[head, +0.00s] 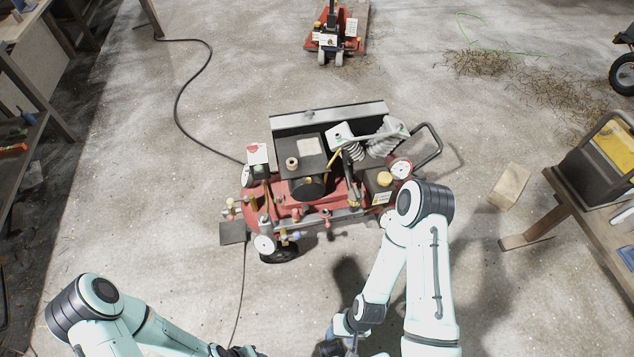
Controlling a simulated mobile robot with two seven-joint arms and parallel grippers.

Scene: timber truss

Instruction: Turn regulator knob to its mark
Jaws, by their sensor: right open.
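A red air compressor (310,200) stands on the concrete floor in the middle of the head view. A round white gauge (264,244) sits at its front left, with small valves and fittings (286,238) beside it. Another gauge (401,168) is at the right end, near a yellow round cap (384,179). Which part is the regulator knob, and its mark, are too small to tell. My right gripper (342,347) is low at the bottom edge, open, apart from the compressor and partly cut off. My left gripper (240,351) barely shows at the bottom edge; its jaws cannot be made out.
A black hose or cable (178,95) runs across the floor to the compressor's left side. A red pallet jack (335,35) stands at the back. A wooden bench (590,215) with a yellow-and-black case (600,160) is at the right. Floor in front is clear.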

